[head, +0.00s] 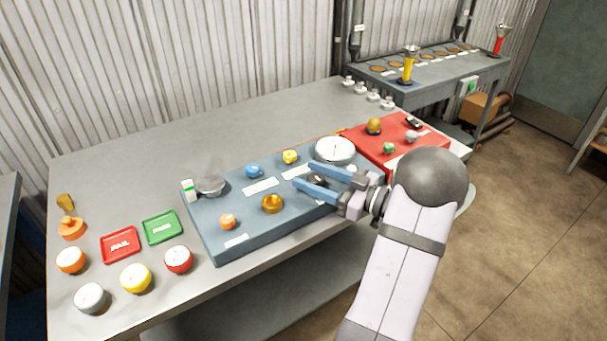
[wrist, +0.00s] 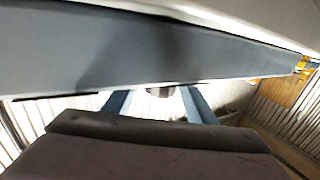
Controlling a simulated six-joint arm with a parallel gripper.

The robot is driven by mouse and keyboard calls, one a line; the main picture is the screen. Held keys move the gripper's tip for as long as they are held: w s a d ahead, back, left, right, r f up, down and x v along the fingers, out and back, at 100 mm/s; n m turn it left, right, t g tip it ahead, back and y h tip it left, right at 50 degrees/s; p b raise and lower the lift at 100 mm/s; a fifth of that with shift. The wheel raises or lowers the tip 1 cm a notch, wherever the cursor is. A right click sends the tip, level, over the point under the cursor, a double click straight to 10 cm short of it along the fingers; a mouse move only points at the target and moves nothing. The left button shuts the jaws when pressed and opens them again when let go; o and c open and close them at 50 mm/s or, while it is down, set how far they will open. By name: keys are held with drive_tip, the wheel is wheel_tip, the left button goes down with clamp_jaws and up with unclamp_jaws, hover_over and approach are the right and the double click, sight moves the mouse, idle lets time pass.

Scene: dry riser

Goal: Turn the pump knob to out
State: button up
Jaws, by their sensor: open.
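A blue-grey panel (head: 225,250) lies on the grey bench with several knobs on it. A dark round knob (head: 317,179) sits at its right part, below the white gauge (head: 335,149). The labels are too small to read, so I cannot tell for sure which knob is the pump knob. My gripper (head: 305,173) is open, with one blue finger on either side of the dark knob in the head view; contact is unclear. In the wrist view, the blue fingers (wrist: 158,104) are apart, a small dark shape (wrist: 162,92) shows between them, and the panel's side (wrist: 130,50) fills the upper part.
A blue knob (head: 254,171), a yellow knob (head: 290,156), an amber knob (head: 272,203) and an orange knob (head: 228,222) stand on the panel. A red board (head: 436,146) lies to the right. Red (head: 120,244) and green (head: 162,228) trays lie left. The bench's back left is clear.

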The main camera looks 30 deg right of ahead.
sight(323, 180)
drive_tip(key=shift+v, duration=2.1)
